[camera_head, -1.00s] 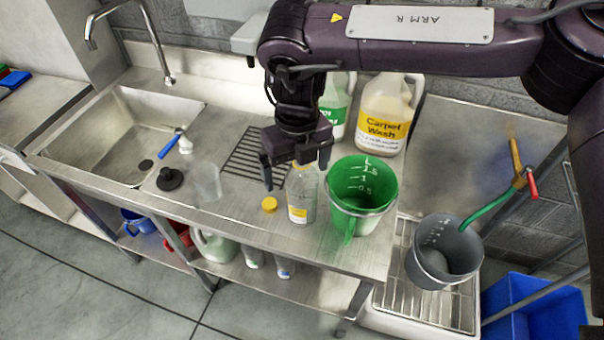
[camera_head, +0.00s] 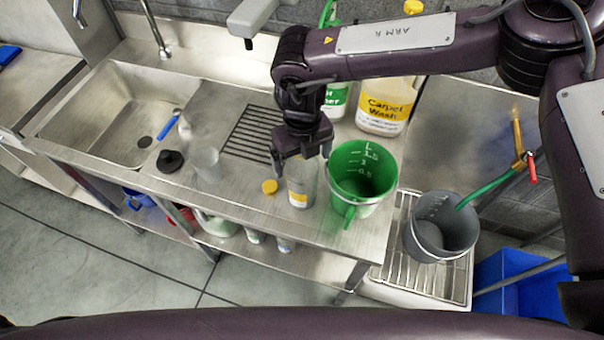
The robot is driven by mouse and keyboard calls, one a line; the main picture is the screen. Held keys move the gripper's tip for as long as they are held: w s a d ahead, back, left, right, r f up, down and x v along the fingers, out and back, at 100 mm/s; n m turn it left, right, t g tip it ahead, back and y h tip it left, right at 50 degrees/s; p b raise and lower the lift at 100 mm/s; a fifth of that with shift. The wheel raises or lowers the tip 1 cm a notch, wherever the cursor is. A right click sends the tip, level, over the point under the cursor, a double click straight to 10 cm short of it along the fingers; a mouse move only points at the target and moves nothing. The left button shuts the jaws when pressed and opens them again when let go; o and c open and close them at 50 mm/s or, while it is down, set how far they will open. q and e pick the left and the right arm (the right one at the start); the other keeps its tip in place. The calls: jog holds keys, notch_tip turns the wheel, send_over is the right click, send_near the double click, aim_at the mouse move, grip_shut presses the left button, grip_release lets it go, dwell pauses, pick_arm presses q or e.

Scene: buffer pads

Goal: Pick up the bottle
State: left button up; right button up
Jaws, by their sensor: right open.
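A small clear bottle (camera_head: 299,188) with a yellow and white label stands upright near the front edge of the steel counter. Its top is hidden by my right gripper. My right gripper (camera_head: 301,167) points down at the bottle from above, its fingers apart on either side of the bottle's upper part. I cannot tell whether the fingers touch it. A yellow cap (camera_head: 269,187) lies on the counter just left of the bottle. My left gripper is not in view.
A green measuring jug (camera_head: 362,180) stands close to the right of the bottle. A clear cup (camera_head: 206,164) and black plug (camera_head: 170,161) are to the left, before the sink (camera_head: 118,118). A grey bucket (camera_head: 440,227) is at right.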

jog(key=c, duration=1.3)
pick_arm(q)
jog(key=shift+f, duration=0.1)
pick_arm(e)
jog(key=shift+r, duration=0.15)
